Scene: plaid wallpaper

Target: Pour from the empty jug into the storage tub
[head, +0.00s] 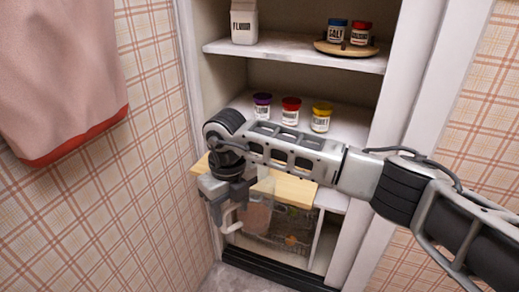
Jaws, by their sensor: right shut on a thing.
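My right gripper (226,200) hangs down in front of the lower part of the shelf unit. It is shut on the jug (257,214), at or near its pale curved handle. The jug's body looks clear and faintly pinkish, and the wrist and board partly hide it. The storage tub (285,243) looks like a clear bin low in the shelf unit, just behind and right of the jug. Small items seem to lie in it. I cannot tell whether jug and tub touch. My left gripper is not in view.
A wooden board (290,189) lies on the shelf above the tub. Purple (262,106), red (291,111) and yellow-lidded (321,118) jars stand behind my arm. A flour carton (244,22) and a round tray (345,50) with jars stand higher. A pink cloth (62,75) hangs left.

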